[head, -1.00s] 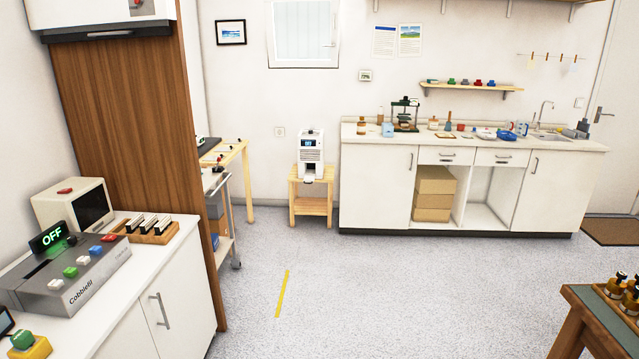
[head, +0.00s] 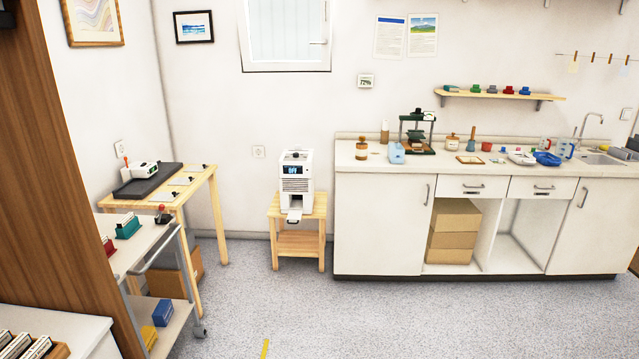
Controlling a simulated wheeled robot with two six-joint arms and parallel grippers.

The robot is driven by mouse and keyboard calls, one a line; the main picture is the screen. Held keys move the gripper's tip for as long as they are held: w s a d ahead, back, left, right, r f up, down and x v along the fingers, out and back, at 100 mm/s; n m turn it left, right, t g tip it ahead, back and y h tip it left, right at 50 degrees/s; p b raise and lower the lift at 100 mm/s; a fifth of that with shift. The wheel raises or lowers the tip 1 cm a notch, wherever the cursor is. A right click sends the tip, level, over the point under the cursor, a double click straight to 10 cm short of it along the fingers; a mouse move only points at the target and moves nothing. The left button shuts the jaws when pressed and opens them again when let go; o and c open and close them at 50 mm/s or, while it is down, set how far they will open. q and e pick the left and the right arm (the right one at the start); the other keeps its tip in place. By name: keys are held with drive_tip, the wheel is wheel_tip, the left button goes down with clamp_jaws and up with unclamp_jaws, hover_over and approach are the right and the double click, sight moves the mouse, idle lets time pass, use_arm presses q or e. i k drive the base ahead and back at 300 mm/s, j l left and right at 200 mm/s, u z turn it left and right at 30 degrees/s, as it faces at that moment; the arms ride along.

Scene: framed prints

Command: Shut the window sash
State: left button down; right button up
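The window sash (head: 285,32) is a white framed pane high on the back wall, at the top of the head view. Its upper part is cut off by the picture edge. A handle (head: 319,42) sits on its right side. I cannot tell from here whether the sash is shut or slightly ajar. Neither of my grippers is in view.
Below the window a white machine reading OFF (head: 296,182) stands on a small wooden stand (head: 300,208). A wooden table (head: 180,187) and a trolley (head: 140,240) are at left, a long counter (head: 380,220) at right. The floor (head: 330,315) ahead is clear.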

sight(249, 65)
drive_tip(key=i+u, duration=0.1)
drive_tip(key=i, duration=0.9)
drive_tip(key=i+l, duration=0.15)
drive_tip(key=i, duration=0.85)
drive_tip(key=j+u, duration=0.05)
